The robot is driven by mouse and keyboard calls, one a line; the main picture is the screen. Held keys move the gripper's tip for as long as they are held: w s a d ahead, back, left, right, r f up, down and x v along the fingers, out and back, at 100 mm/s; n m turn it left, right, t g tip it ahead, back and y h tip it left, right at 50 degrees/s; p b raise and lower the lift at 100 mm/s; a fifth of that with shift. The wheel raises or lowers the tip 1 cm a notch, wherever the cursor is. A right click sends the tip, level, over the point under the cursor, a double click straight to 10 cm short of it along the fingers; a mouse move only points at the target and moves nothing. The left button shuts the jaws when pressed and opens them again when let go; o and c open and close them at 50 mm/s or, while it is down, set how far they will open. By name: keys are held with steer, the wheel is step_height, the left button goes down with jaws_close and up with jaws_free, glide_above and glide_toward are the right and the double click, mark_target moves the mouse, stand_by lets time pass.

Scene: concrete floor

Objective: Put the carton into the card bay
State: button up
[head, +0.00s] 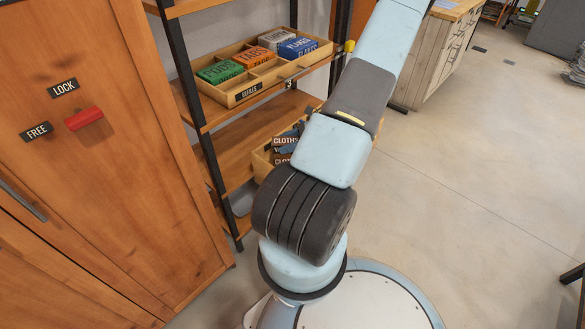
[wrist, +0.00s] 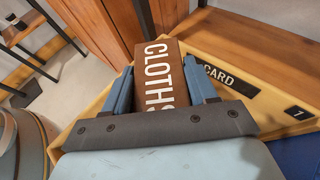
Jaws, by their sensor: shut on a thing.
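In the wrist view a brown carton (wrist: 160,78) with white letters CLOTHS sits between the two blue fingers of my gripper (wrist: 163,90). The gripper is shut on it. The carton and gripper hide the middle of the tray. I cannot tell whether the carton touches the tray or how deep it is.
In the head view a divided REFILLS tray (head: 234,93) holds several coloured boxes on a shelf. A wooden cabinet (head: 120,140) with a red handle (head: 84,118) stands left.

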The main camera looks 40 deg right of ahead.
steer(key=shift+f, duration=4.1)
steer(key=o, duration=1.3)
